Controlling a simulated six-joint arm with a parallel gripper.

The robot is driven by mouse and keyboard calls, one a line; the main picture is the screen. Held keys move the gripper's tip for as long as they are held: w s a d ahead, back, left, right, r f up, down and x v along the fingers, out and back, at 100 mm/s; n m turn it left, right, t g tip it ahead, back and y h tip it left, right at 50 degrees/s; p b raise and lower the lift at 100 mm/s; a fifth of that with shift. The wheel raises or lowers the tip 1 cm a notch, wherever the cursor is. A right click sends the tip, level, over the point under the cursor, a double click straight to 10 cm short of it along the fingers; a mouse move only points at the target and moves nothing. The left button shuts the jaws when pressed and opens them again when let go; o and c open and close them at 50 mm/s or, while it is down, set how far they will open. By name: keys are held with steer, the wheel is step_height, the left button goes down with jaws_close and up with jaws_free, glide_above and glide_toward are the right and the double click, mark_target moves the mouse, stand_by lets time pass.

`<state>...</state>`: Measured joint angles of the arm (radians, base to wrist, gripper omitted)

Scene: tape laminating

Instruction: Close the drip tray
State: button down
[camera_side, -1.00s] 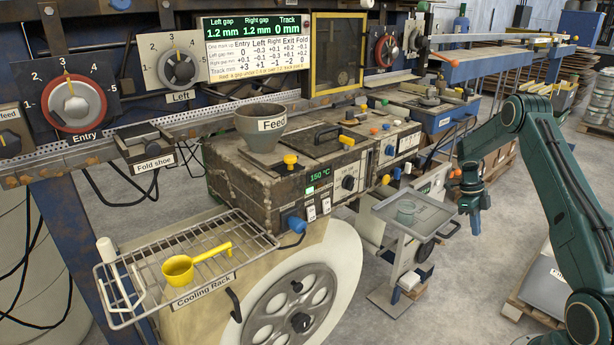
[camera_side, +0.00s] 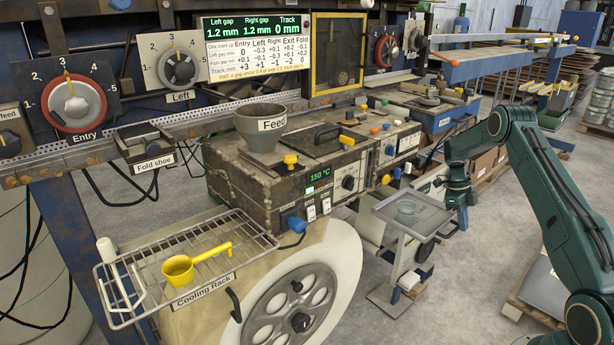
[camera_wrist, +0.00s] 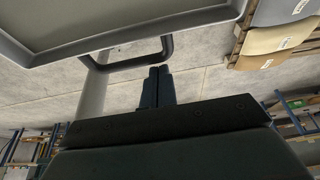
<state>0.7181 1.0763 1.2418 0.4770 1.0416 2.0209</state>
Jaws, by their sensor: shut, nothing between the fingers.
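A grey tray (camera_side: 428,212) tops a slim pale stand in the side view, right of the machine; I take it for the drip tray. In the side view my gripper (camera_side: 462,226) points down beside the tray's right edge.
The machine (camera_side: 262,190) with a feed funnel (camera_side: 261,128) stands left of the tray. A wire cooling rack (camera_side: 205,250) holds a yellow ladle (camera_side: 190,264).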

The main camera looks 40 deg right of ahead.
mark_target(449, 220)
steer(key=shift+w, duration=2.25)
steer(key=shift+s, duration=0.2)
steer(key=shift+s+r, duration=0.25)
steer(key=shift+s, duration=0.65)
steer(key=shift+s+r, duration=0.2)
steer(key=shift+s, duration=0.65)
steer(key=v, duration=0.9)
steer(key=shift+r, duration=0.35)
steer(key=shift+w+r, duration=0.1)
steer(key=shift+w, duration=0.05)
